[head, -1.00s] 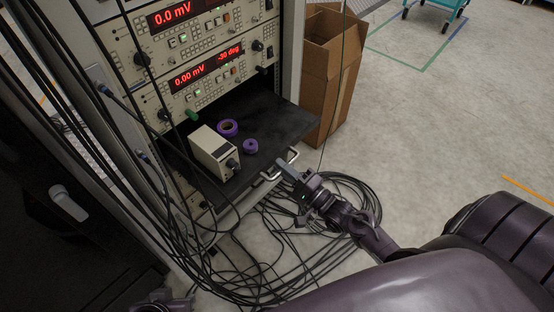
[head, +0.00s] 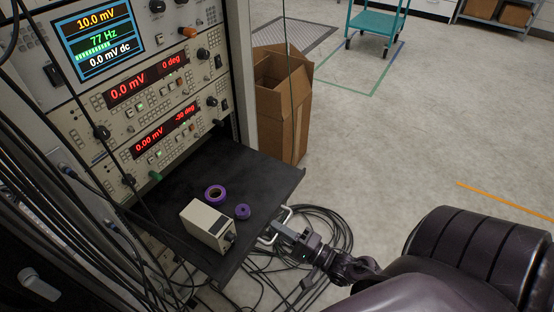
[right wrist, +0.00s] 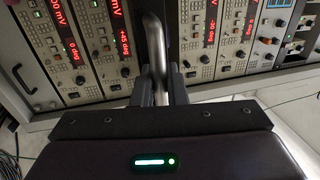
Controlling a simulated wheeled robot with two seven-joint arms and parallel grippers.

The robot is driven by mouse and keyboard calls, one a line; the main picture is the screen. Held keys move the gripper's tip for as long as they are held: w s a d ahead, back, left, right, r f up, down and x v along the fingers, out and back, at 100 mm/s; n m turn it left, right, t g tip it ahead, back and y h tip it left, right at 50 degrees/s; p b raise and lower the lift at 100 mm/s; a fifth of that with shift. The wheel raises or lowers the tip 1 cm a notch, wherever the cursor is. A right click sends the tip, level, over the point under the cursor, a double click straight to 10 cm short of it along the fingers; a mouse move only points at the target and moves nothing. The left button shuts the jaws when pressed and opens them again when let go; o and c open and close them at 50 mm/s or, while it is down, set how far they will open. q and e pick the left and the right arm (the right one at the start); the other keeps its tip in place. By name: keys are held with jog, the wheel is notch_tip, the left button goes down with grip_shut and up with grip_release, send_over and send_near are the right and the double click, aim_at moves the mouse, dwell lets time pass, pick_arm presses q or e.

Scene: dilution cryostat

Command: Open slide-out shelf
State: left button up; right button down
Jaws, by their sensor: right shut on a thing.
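The black slide-out shelf (head: 262,172) sticks out of the instrument rack below the lowest red display. A pale metal handle (head: 287,214) is on its front edge. My right gripper (head: 277,230) is shut on this handle. In the right wrist view, the handle bar (right wrist: 154,42) runs between the two dark fingers (right wrist: 160,86). A beige box instrument (head: 208,224), a purple tape roll (head: 215,194) and a smaller purple roll (head: 242,211) rest on the shelf. My left gripper is not in view.
An open cardboard box (head: 283,110) stands on the floor beside the shelf's far corner. Black cables (head: 325,228) lie coiled on the floor under and beside the shelf; others hang along the rack's left side. A teal cart (head: 375,20) stands far back.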

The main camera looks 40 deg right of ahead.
jog(key=c, duration=1.5)
grip_release()
jog(key=shift+c, duration=0.2)
jog(key=v, duration=0.7)
jog(key=shift+s, duration=0.4)
jog(key=shift+f, duration=0.1)
